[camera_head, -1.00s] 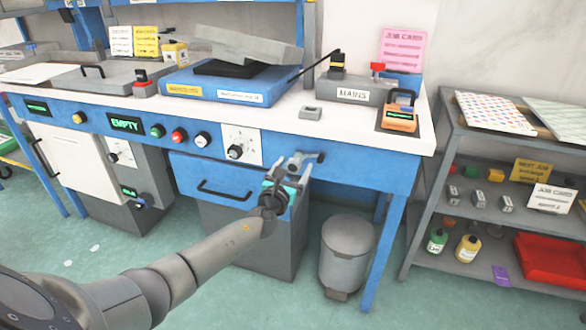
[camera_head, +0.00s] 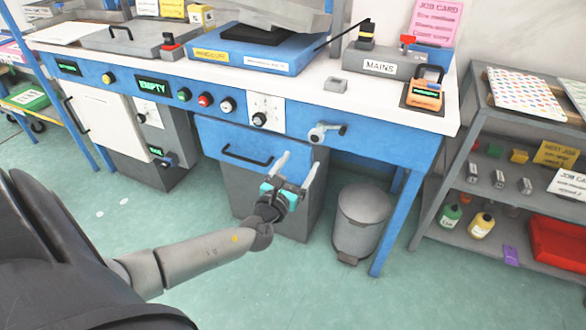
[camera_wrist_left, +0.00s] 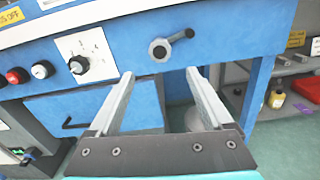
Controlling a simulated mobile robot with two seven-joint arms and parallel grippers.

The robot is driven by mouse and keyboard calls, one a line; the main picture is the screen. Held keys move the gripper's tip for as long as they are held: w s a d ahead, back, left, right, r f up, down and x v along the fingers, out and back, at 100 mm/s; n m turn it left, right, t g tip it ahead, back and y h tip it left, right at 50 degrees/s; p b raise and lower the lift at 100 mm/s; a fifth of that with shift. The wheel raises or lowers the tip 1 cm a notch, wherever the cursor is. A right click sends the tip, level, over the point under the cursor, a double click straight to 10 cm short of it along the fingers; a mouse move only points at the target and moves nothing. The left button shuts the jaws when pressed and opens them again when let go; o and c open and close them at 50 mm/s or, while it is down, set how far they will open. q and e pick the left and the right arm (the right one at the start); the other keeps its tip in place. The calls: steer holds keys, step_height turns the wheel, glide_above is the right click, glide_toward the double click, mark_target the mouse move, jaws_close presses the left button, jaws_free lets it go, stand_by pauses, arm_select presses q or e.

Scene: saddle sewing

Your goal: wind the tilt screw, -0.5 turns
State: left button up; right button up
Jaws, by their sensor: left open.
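The tilt screw appears to be the grey crank (camera_head: 318,134) on the blue front of the bench, below its right part. Its arm points right and slightly up to a dark knob. In the left wrist view the crank (camera_wrist_left: 160,50) sits just beyond the fingertips, with its knob up and to the right. My left gripper (camera_head: 296,165) is open and empty. It is below and in front of the crank, apart from it. In the left wrist view its two fingers (camera_wrist_left: 160,74) point toward the bench front. My right gripper is not in view.
A blue drawer with a black handle (camera_head: 247,158) is left of the gripper. A white plate with a black knob (camera_head: 260,118) is left of the crank. A grey bin (camera_head: 361,216) stands on the floor to the right. A shelf unit (camera_head: 470,135) stands farther right.

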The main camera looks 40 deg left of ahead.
arm_select(q)
steer(key=shift+v, duration=1.65)
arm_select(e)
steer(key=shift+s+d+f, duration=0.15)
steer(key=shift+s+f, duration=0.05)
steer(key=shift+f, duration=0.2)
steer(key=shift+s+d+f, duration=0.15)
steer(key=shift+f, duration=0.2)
